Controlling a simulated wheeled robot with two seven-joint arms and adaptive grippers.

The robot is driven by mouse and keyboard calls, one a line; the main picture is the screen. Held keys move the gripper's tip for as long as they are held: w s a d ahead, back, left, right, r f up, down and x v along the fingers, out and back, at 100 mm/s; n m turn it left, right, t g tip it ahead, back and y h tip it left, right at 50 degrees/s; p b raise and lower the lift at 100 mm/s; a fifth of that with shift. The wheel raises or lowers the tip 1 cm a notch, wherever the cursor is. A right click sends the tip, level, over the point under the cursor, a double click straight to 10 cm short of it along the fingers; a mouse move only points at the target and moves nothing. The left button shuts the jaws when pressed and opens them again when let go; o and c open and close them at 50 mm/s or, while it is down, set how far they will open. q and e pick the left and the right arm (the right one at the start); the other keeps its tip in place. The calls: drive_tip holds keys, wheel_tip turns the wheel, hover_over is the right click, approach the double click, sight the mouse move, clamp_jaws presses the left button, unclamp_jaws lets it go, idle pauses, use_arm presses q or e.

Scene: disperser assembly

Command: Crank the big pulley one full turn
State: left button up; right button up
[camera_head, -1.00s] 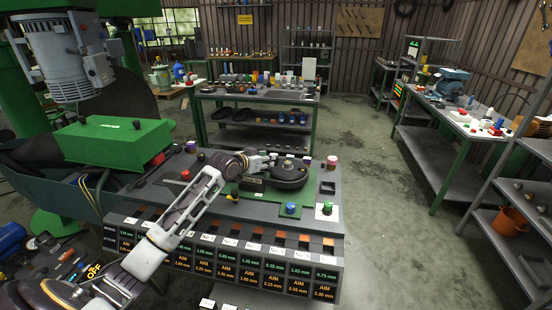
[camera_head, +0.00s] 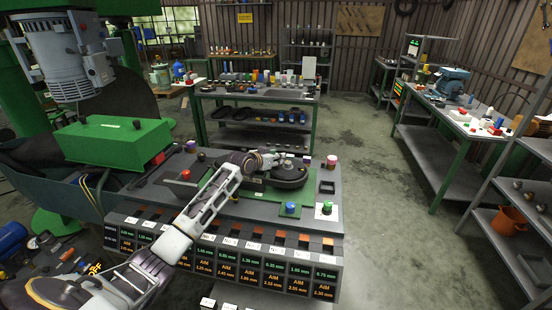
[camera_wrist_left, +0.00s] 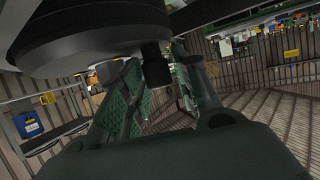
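The big pulley (camera_head: 289,175) is a dark, flat round disc on the grey bench top, right of centre in the head view. In the left wrist view its dark underside and rim (camera_wrist_left: 95,40) fill the upper left. A short dark peg, seemingly the crank handle (camera_wrist_left: 155,68), hangs down beside the rim. My left gripper (camera_head: 284,160) reaches over the pulley from the left. In the wrist view its fingers (camera_wrist_left: 157,80) stand apart on either side of the peg, with background showing between peg and right finger. Contact with the left finger is unclear. My right gripper is out of view.
A green housing (camera_head: 112,143) stands left of the bench. A blue button (camera_head: 290,207) and a green button (camera_head: 326,208) sit at the bench's front right. Numbered displays line the front face.

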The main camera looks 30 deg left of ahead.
use_arm(q)
drive_tip(key=shift+w, duration=0.15)
clamp_jaws()
idle(0.6)
